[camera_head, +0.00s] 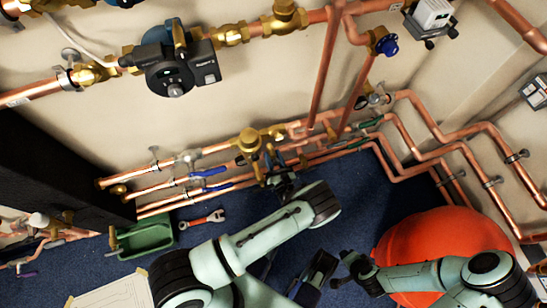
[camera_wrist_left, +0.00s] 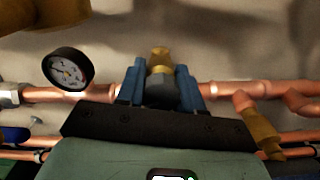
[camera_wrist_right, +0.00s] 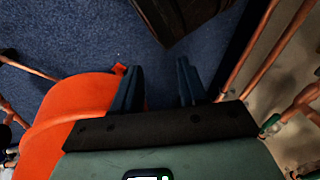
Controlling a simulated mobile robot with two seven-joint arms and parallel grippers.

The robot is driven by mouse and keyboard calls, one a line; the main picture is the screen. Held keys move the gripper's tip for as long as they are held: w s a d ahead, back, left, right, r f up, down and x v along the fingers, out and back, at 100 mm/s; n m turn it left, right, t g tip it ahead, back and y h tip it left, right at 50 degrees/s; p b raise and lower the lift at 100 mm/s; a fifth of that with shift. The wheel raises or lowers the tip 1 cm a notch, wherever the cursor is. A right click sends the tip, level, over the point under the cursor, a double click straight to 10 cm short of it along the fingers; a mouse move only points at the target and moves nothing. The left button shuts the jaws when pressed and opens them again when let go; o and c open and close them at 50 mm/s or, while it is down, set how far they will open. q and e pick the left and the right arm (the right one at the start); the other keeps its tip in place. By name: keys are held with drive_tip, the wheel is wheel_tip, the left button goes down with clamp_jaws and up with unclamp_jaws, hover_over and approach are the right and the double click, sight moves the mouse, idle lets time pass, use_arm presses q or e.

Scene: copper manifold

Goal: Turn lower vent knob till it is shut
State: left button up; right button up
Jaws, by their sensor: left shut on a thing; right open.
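My left gripper (camera_head: 278,172) reaches the copper pipes low on the wall. In the left wrist view its two blue fingers (camera_wrist_left: 160,88) stand on either side of a dark knob (camera_wrist_left: 160,94) with a brass part (camera_wrist_left: 160,58) behind it, and they are shut on it. The fingers hide the knob's sides, and its turn angle cannot be told. In the head view my gripper hides the knob. My right gripper (camera_head: 346,268) is low in the head view, away from the pipes. In the right wrist view its fingers (camera_wrist_right: 158,85) are apart with nothing between them.
A round pressure gauge (camera_wrist_left: 68,68) is left of the knob. A blue valve wheel (camera_head: 384,44) is higher up. A large orange object (camera_head: 440,240) lies by my right arm. A green bin (camera_head: 145,237) and a wrench (camera_head: 203,219) are on the blue floor at left.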

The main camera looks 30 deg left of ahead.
use_arm(q)
drive_tip(key=m, duration=0.3)
drive_tip(key=shift+f+m+b, duration=0.1)
drive_tip(key=shift+m+b, duration=0.2)
drive_tip(key=m, duration=0.3)
drive_tip(key=shift+s+m, duration=0.1)
drive_tip(key=shift+m, duration=0.2)
drive_tip(key=m, duration=0.3)
drive_tip(key=shift+m+b, duration=0.3)
drive_tip(key=shift+b, duration=0.1)
drive_tip(key=m, duration=0.4)
drive_tip(key=shift+s+m, duration=0.1)
drive_tip(key=shift+m, duration=0.2)
drive_tip(key=m, duration=0.3)
drive_tip(key=shift+m+b, duration=0.3)
drive_tip(key=shift+b, duration=0.1)
drive_tip(key=shift+m, duration=1.8)
use_arm(e)
drive_tip(key=shift+g, duration=0.3)
drive_tip(key=shift+s+d+f, duration=0.2)
drive_tip(key=shift+f, duration=0.45)
drive_tip(key=shift+s+d+f, duration=0.2)
drive_tip(key=shift+d+f, duration=0.05)
drive_tip(key=shift+f, duration=0.4)
drive_tip(key=shift+s+d+f, duration=0.2)
drive_tip(key=shift+f, duration=0.45)
use_arm(q)
drive_tip(key=shift+a+r, duration=0.1)
drive_tip(key=shift+r, duration=0.1)
drive_tip(key=o, duration=1)
